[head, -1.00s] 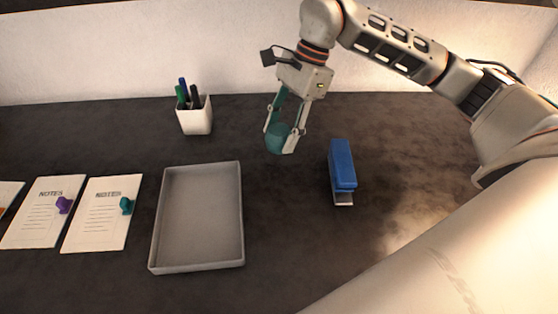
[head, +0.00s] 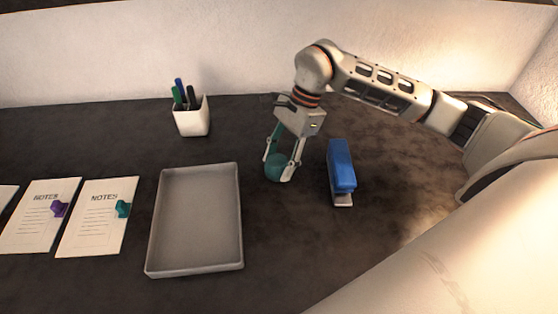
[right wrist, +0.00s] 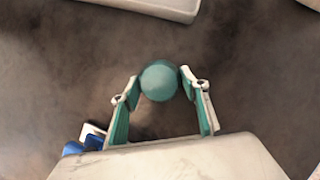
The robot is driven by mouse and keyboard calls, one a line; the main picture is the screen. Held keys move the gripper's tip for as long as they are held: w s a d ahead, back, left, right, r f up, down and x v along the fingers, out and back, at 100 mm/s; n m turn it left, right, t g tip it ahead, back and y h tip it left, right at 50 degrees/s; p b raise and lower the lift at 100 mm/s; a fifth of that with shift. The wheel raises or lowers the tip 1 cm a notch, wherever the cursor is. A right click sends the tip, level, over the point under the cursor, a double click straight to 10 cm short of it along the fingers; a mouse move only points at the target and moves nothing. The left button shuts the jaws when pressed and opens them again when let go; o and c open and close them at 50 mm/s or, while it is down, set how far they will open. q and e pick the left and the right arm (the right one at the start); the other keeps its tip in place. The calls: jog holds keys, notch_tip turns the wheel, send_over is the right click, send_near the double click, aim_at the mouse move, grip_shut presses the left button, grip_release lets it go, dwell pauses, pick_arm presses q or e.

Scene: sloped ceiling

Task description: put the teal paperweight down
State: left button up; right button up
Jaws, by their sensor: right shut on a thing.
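The teal paperweight (head: 277,167) is rounded and sits between the fingers of my right gripper (head: 281,171), between the grey tray and the blue stapler in the head view. In the right wrist view the paperweight (right wrist: 159,81) shows at the tips of both fingers of the right gripper (right wrist: 160,88), which is shut on it. It is low over the dark desk; I cannot tell whether its underside touches the surface. My left gripper is not in view.
A grey tray (head: 154,258) lies to the left of the gripper. A blue stapler (head: 341,167) stands close on the right. A white pen cup (head: 193,120) is behind. Dark desk is clear in front of the gripper.

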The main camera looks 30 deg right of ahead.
jog(key=o, duration=1.4)
jog(key=shift+f, duration=0.1)
jog(key=shift+o, duration=0.2)
jog(key=v, duration=0.7)
jog(key=shift+r, duration=0.4)
jog(key=shift+d, duration=0.1)
